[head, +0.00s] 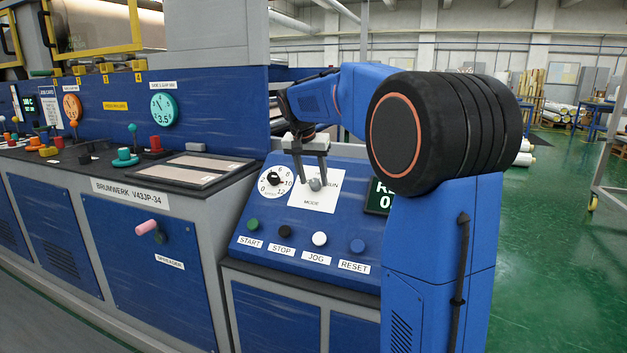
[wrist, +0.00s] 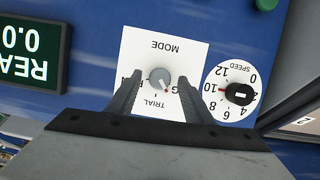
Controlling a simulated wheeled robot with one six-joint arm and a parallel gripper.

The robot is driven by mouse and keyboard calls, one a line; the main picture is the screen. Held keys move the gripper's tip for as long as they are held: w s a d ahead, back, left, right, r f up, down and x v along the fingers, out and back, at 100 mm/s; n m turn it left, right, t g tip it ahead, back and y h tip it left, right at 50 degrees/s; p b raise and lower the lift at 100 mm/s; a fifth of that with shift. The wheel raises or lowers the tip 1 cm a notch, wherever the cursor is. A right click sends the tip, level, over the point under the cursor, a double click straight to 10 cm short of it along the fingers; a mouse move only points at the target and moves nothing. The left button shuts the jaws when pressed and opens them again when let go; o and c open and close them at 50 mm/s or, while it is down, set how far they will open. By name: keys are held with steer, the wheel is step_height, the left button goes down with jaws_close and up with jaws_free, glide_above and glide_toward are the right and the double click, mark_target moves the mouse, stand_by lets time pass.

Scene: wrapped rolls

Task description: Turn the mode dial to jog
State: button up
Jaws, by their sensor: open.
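The mode dial is a small round grey knob (head: 315,184) on a white card marked MODE, on the sloping blue control panel (head: 262,228). In the wrist view the picture is upside down and the knob (wrist: 158,76) has a red mark on its lower right edge, between TRIAL and a label ending in G. My gripper (head: 311,180) points down at the card, its fingers apart. In the wrist view the fingers of my gripper (wrist: 160,80) lie on either side of the knob. I cannot tell whether they touch it. The fingers partly hide the side labels.
A black speed dial (wrist: 239,94) sits beside the mode card. START, STOP, JOG (head: 319,239) and RESET buttons line the panel's lower part. A dark display (head: 379,197) is to the card's right. A blue machine (head: 140,250) with a pink-knobbed lever stands to the left.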

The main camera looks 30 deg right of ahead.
steer(key=shift+w+d+f, duration=0.1)
steer(key=shift+d+f, duration=0.1)
steer(key=shift+f, duration=0.3)
steer(key=c, duration=1.1)
steer(key=shift+o, duration=0.2)
steer(key=shift+n, duration=0.3)
steer(key=shift+w+a+n+g+h, duration=0.1)
steer(key=shift+n+g+h, duration=0.25)
steer(key=shift+n, duration=0.85)
steer(key=shift+a+n+g+h, duration=0.1)
steer(key=shift+n+g+h, duration=0.2)
steer(key=shift+n, duration=0.9)
